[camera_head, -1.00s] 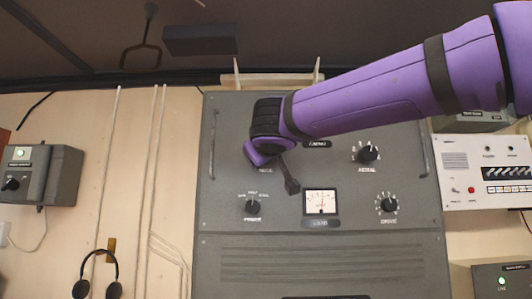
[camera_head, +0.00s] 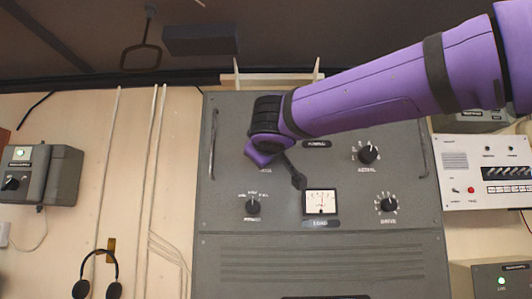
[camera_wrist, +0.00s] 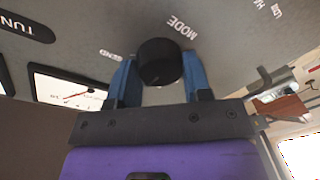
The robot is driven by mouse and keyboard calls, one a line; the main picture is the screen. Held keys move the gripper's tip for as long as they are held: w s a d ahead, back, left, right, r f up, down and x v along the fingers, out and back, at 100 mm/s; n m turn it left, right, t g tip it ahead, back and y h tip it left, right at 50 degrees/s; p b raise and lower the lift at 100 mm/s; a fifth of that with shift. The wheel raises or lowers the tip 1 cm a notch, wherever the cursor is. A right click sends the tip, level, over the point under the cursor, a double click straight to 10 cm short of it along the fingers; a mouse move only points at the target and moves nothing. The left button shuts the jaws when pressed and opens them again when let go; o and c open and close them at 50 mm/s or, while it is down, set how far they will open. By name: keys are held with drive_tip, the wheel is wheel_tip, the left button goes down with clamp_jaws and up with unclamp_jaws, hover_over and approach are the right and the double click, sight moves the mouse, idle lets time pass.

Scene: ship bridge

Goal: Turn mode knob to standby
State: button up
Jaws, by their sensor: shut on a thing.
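The mode knob (camera_wrist: 160,62) is a round black knob on the grey panel (camera_wrist: 225,30), with the word MODE beside it in the wrist view. My gripper (camera_wrist: 160,72) has its two blue fingers on either side of the knob and is shut on it. The knob's pointer mark cannot be made out, so its setting is not clear. White setting words are printed around it, partly cut off or too slanted to read surely. In the head view my purple wrist (camera_head: 262,157) covers the knob and the fingers.
The grey cabinet panel (camera_head: 225,215) also bears the power knob (camera_head: 252,207), aerial knob (camera_head: 367,155), drive knob (camera_head: 387,205) and a load meter (camera_head: 320,201). Upright handles (camera_head: 212,145) stand at its sides. A headset (camera_head: 98,265) hangs on the wall at left.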

drive_tip(key=n, duration=0.5)
drive_tip(key=shift+a+g, duration=0.1)
drive_tip(key=shift+g, duration=0.2)
drive_tip(key=shift+f+n, duration=0.1)
drive_tip(key=shift+n, duration=0.3)
drive_tip(key=o, duration=0.9)
drive_tip(key=shift+o, duration=0.2)
drive_tip(key=s, duration=1)
drive_tip(key=shift+s+d+r, duration=0.4)
drive_tip(key=shift+d, duration=0.05)
drive_tip(key=shift+h, duration=0.3)
